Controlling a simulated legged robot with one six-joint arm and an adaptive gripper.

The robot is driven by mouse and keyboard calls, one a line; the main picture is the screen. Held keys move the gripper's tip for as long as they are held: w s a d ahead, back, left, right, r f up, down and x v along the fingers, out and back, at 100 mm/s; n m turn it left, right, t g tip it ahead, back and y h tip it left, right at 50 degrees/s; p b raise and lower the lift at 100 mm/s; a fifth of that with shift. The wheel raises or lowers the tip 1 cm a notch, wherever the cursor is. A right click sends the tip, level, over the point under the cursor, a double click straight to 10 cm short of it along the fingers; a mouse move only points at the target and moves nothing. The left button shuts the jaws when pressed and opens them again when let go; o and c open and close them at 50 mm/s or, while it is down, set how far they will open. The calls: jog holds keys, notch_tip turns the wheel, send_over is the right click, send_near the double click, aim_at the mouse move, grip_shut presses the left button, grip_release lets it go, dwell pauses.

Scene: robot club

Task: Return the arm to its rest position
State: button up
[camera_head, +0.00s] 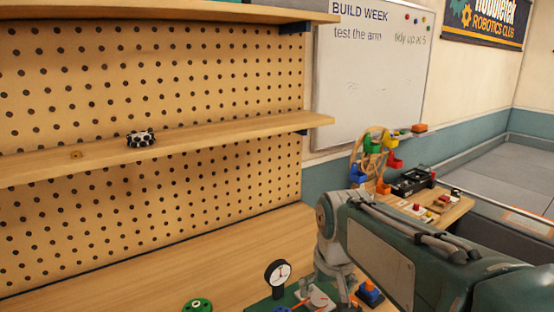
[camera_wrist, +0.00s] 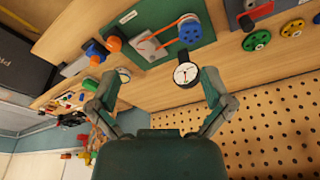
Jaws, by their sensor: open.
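My gripper (camera_wrist: 160,78) shows in the wrist view with its two fingers spread wide and nothing held between them. Beyond the fingers is the wooden bench top (camera_wrist: 150,92), with a round white-faced dial (camera_wrist: 186,74) near the right fingertip in the picture. I cannot tell the gap between them. In the head view my arm reaches in from the lower right over the bench (camera_head: 160,270). The gripper itself cannot be made out clearly there. The dial (camera_head: 280,271) stands upright left of the arm.
A green board (camera_wrist: 150,18) carries a blue wheel (camera_wrist: 190,30) and a belt. A green wheel (camera_head: 197,305) lies left of the dial. A pegboard (camera_head: 150,80) with a shelf (camera_head: 230,134) stands behind. A side table (camera_head: 452,212) holds a colourful wheel model (camera_head: 370,150).

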jog(key=s+d+f+t, duration=0.1)
jog(key=s+d, duration=0.2)
jog(key=s, duration=0.4)
jog(key=s+d+f+m+t, duration=0.1)
jog(key=s+d+t, duration=0.1)
jog(key=s, duration=0.6)
jog(key=shift+d, duration=0.65)
jog(key=shift+s, duration=0.1)
